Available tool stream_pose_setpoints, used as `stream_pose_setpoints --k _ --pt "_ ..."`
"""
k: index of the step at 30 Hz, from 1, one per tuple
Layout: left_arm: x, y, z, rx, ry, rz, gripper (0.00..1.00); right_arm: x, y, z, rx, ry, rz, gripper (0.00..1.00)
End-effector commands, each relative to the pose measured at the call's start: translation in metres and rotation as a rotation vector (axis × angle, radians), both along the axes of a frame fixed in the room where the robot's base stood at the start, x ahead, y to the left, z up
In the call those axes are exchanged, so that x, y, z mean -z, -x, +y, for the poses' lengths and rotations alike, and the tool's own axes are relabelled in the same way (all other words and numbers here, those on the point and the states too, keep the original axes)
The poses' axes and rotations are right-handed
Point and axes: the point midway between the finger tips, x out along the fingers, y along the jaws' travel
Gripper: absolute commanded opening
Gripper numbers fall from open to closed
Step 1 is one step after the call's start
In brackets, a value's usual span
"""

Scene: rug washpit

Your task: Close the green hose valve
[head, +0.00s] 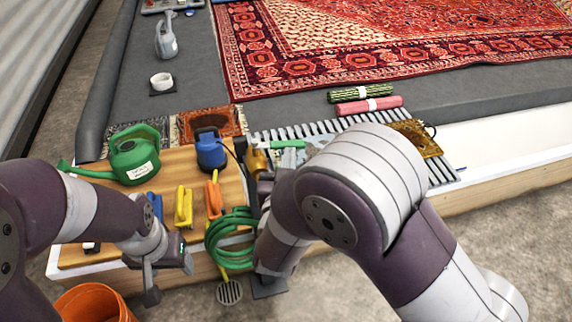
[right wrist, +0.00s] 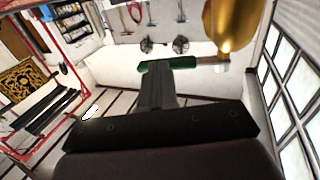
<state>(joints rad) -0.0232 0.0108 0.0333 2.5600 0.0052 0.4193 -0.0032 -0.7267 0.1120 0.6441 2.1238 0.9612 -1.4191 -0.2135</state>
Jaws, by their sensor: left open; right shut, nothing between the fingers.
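The green valve handle (head: 287,144) is a short green bar beside a brass valve body (head: 256,160) at the right end of the wooden board. In the right wrist view the green handle (right wrist: 152,66) lies crosswise, with the brass part (right wrist: 228,30) at its right. My right gripper (right wrist: 162,76) is shut and empty, its fingers overlapping the handle; I cannot tell whether they touch it. In the head view my right arm hides much of that gripper. My left gripper (head: 170,277) is open and empty at the board's front edge.
A coiled green hose (head: 230,238) hangs at the board's front. A green watering can (head: 133,158), blue jug (head: 210,150), yellow brush (head: 183,207) and orange-handled tool (head: 214,194) stand on the board. An orange bucket (head: 92,303) is at lower left. A red rug (head: 290,62) lies behind.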

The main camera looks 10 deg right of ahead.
Motion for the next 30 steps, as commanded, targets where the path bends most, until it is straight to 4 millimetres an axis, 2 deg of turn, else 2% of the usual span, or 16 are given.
stream_pose_setpoints --k 12,30 --pt "-0.008 0.000 0.000 0.000 0.000 0.000 0.65 0.000 -0.014 -0.008 0.002 0.000 0.001 0.00" --pt "-0.009 0.000 0.000 0.000 0.000 0.000 0.65 0.000 -0.017 -0.010 0.005 -0.001 -0.001 0.00"
